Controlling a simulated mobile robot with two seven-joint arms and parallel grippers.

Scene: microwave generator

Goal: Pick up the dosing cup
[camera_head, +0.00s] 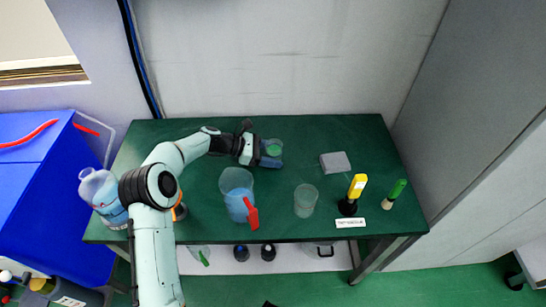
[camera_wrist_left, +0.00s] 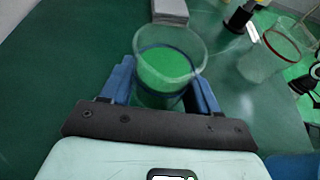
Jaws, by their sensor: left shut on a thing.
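The dosing cup (camera_head: 274,148) is a small clear cup that looks green inside, at the back middle of the green table (camera_head: 300,175) in the head view. My left gripper (camera_head: 270,162) reaches it from the left with its blue fingers shut around the cup. In the left wrist view the cup (camera_wrist_left: 168,62) stands between the two blue fingers of the gripper (camera_wrist_left: 165,90), with its rim above them. I cannot tell whether the cup touches the table. My right gripper does not show.
A clear pitcher (camera_head: 235,188) with blue liquid and a red-handled tool stands in front. A large jug (camera_head: 100,190) is at the left edge.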

